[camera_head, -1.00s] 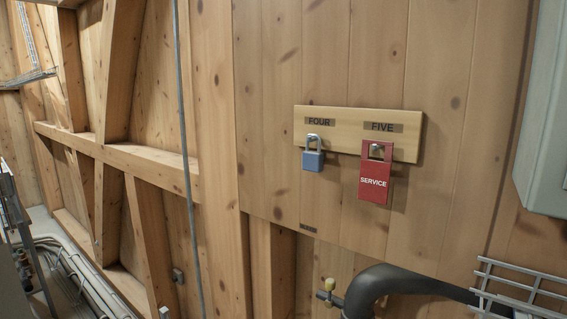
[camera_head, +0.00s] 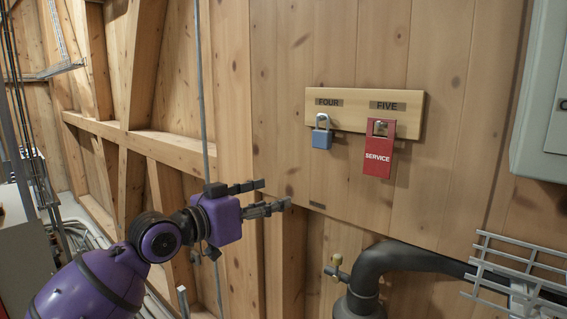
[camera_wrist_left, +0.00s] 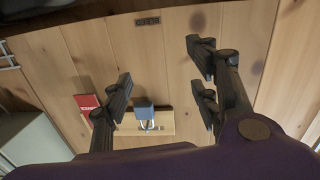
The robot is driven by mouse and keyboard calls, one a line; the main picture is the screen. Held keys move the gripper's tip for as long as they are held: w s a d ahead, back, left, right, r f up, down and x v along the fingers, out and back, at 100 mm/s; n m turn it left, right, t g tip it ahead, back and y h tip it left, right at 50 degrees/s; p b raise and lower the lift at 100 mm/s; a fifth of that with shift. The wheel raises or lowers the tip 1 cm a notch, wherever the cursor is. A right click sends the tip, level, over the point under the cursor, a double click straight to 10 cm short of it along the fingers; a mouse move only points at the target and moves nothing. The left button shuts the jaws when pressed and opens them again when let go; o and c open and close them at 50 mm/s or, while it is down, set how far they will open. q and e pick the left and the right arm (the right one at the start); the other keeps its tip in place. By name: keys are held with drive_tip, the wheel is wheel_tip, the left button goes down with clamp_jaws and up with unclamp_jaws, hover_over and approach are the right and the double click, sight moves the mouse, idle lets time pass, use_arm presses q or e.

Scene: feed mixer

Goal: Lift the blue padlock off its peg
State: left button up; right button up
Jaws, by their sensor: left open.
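The blue padlock (camera_head: 321,138) hangs by its silver shackle under the FOUR label on a pale wooden board (camera_head: 350,101) on the wall. It also shows in the left wrist view (camera_wrist_left: 144,109), upside down between the spread fingers. The peg is mostly hidden behind the shackle. My left gripper (camera_head: 276,194) is open and empty, lower left of the padlock and apart from it. It also shows open in the left wrist view (camera_wrist_left: 160,88). My right gripper is not in view.
A red SERVICE tag (camera_head: 378,150) hangs close right of the padlock under FIVE. A dark pipe (camera_head: 400,258) with a small valve and a wire tray (camera_head: 520,265) lie below. A grey cabinet (camera_head: 540,100) stands at right. The wall left of the padlock is clear.

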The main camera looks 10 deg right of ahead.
sight(322, 131)
use_arm(q)
drive_tip(key=s+d+r+m+g+h, duration=0.1)
drive_tip(key=d+r, duration=0.1)
drive_tip(key=r, duration=0.6)
drive_tip(key=s+d+r+m+g+h, duration=0.1)
drive_tip(key=d+r+m, duration=0.1)
drive_tip(key=r, duration=0.5)
drive_tip(key=x, duration=0.6)
drive_tip(key=shift+w+d+p, duration=0.1)
drive_tip(key=shift+d+p, duration=0.2)
drive_tip(key=shift+d, duration=0.05)
drive_tip(key=shift+w, duration=0.1)
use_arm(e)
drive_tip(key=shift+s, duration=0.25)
use_arm(q)
drive_tip(key=c, duration=1.2)
drive_tip(key=shift+c, duration=0.2)
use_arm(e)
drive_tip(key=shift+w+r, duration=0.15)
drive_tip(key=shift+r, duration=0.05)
use_arm(q)
drive_tip(key=shift+r, duration=0.15)
